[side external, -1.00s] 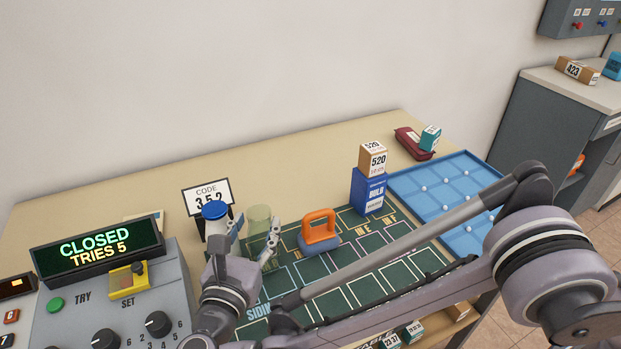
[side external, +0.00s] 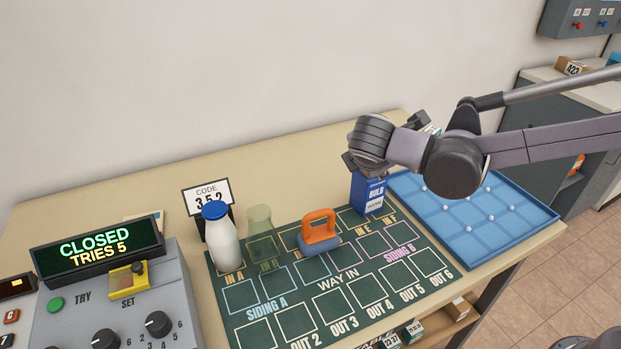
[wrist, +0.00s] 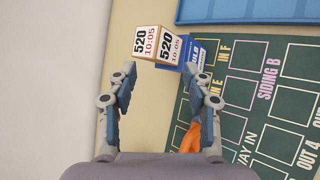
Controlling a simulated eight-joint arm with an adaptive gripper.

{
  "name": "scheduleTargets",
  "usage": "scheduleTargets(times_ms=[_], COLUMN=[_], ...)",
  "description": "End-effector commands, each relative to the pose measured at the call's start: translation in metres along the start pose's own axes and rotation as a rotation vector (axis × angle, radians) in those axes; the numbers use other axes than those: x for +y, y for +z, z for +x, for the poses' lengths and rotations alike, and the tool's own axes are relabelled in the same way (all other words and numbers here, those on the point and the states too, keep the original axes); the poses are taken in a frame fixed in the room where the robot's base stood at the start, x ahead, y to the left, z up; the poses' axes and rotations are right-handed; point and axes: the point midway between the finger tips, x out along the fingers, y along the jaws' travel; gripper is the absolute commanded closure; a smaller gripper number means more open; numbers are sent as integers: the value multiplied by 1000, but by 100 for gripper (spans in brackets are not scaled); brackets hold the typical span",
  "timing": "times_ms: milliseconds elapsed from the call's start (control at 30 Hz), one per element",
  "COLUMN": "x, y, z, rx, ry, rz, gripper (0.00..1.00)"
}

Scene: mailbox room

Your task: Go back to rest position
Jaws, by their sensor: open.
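My gripper (wrist: 159,72) is open and empty in the wrist view, its two blue-grey fingers apart. A brown box labelled 520 (wrist: 163,44) lies just beyond the fingertips in that view, not between them. In the side view my wrist is over the back of the table at the blue BULB box (side external: 367,194) and hides the brown box. The fingers are mostly hidden there. The white bottle with a blue cap (side external: 220,240) stands upright on the left of the green mat (side external: 330,300).
A greenish clear cup (side external: 261,234) and an orange-handled block (side external: 319,235) stand on the mat. A blue tray (side external: 510,215) with small white balls lies to the right. The CLOSED panel (side external: 97,248) and code card (side external: 207,195) are at left. The mat's front is clear.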

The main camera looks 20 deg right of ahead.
Motion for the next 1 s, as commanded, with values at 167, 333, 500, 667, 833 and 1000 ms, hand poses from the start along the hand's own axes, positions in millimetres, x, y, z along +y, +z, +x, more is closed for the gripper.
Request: scheduleTargets(times_ms=[167, 333, 500, 667, 833, 1000], x=[-36, -73, -112, -146, -171, -182], y=[50, 83, 105, 117, 122, 122], z=[6, 4, -3, -10, -15, -18], rx=[93, 170, 235, 287, 327, 350], ry=[-106, -203, -293, -373, -437, -469], rz=[299, 605, 929, 1243, 1520, 1664], gripper=[49, 49, 49, 49, 49, 49])
